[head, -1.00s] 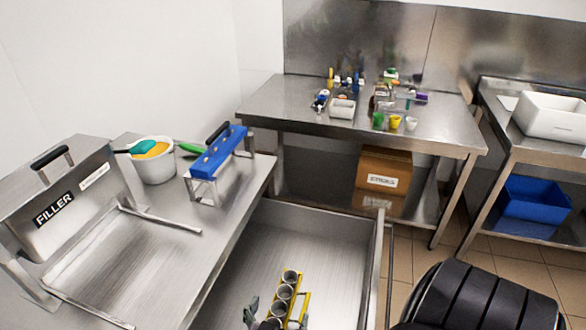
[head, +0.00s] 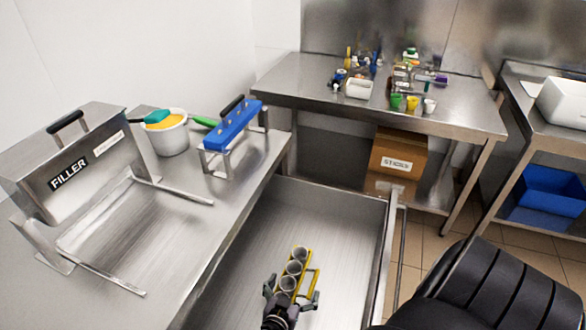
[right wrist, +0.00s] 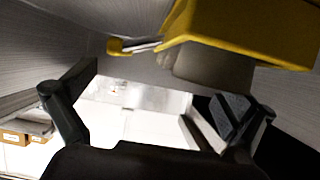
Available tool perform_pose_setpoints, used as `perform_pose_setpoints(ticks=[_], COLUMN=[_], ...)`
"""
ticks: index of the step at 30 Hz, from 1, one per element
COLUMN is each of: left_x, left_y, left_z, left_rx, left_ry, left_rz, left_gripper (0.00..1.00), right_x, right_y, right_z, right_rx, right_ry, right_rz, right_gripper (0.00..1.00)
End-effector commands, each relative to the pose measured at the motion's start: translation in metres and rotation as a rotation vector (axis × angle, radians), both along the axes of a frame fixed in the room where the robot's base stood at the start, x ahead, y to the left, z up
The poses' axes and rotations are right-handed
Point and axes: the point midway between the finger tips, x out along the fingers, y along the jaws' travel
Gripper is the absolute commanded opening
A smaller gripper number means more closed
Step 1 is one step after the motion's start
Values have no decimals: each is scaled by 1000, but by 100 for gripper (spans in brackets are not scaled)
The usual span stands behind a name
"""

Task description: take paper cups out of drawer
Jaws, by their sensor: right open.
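A yellow holder (head: 312,281) carries a row of pale paper cups (head: 297,267) inside the open steel drawer (head: 255,225). My right gripper (head: 291,294) is open at the near end of the row, its fingers on either side. In the right wrist view, the yellow holder (right wrist: 245,35) hangs across the top, with part of a greyish cup (right wrist: 212,66) below it. The open fingers (right wrist: 152,115) are spread beneath, with nothing between them. I cannot tell whether they touch the holder. My left gripper is not in view.
On the left counter are the filler (head: 75,165), a white bucket (head: 172,138) and a blue rack (head: 232,135). A back table (head: 300,95) holds small cups and tools. A cardboard box (head: 398,152) sits below.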

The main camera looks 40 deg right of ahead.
Motion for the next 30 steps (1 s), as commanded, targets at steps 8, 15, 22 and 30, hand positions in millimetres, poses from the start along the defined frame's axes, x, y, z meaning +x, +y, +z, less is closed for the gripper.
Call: perform_pose_setpoints(ticks=[8,15,22,30], left_x=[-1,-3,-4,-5], left_y=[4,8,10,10], left_z=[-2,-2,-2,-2], left_rx=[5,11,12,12], left_ry=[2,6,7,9], left_rz=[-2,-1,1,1], left_gripper=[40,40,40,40], right_x=[13,13,13,13], right_y=[-25,-26,-26,-26], right_z=[-12,-12,-12,-12], right_rx=[0,1,1,1], right_ry=[-1,0,0,2], right_rz=[0,0,0,-1], right_gripper=[100,99,83,65])
